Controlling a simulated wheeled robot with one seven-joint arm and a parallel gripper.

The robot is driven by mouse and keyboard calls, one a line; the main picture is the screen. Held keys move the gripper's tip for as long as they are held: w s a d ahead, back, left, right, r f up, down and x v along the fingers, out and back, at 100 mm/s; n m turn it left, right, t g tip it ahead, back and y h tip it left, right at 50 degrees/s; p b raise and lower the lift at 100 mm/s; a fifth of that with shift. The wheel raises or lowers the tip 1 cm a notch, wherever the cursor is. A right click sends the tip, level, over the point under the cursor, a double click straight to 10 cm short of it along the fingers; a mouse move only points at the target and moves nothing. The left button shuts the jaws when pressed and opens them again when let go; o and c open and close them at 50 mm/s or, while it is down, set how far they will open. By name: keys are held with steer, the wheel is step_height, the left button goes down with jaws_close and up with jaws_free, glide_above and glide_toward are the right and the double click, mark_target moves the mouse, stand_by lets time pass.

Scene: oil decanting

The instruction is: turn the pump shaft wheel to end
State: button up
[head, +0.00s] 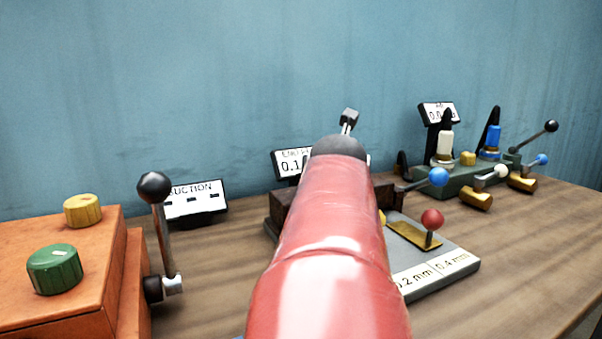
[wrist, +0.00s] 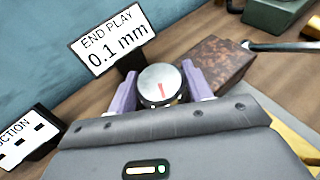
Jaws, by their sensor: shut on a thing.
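The pump shaft wheel (wrist: 160,84) is a round silver knob with a red mark on its pale face, in the middle of the wrist view. My gripper (wrist: 160,92) has its two purple fingers on either side of the wheel, shut on it. The wheel sits at the end of a rusty brown pump block (wrist: 214,66). The end play display (wrist: 113,44) behind it reads 0.1 mm. In the head view my red arm hides the wheel and my fingers, and covers part of the end play display (head: 287,164).
A grey plate (head: 468,262) labelled 0.2 mm and 0.4 mm carries a red-knobbed lever (head: 432,219). Left stands an orange box (head: 70,300) with a black-knobbed lever (head: 154,187). A suction display (head: 198,201) stands behind. A green valve rig (head: 450,176) is at back right.

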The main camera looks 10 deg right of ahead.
steer(key=shift+m+g+h, duration=0.3)
steer(key=shift+m+h, duration=0.3)
steer(key=shift+h, duration=0.1)
steer(key=o, duration=1)
